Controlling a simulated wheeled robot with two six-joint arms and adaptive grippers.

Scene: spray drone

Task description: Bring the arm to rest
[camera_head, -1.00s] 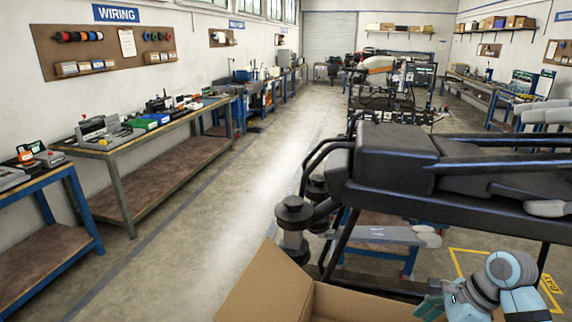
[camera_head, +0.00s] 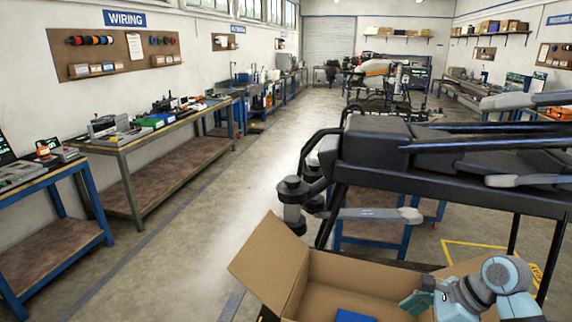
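My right arm (camera_head: 500,285) comes in at the lower right, light blue and grey. Its gripper (camera_head: 416,303) has teal fingers and hangs over the right part of an open cardboard box (camera_head: 270,262). The fingers are small and seen at an angle, so I cannot tell whether they are open or shut, or whether they hold anything. My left gripper is not in view. A blue flat-topped item (camera_head: 354,316) shows in the box at the bottom edge, apart from the gripper.
A large black spray drone (camera_head: 375,140) stands just behind the box, its arms and rotors sticking out left and right. Workbenches (camera_head: 165,130) with tools line the left wall. The floor aisle (camera_head: 225,215) left of the box is clear.

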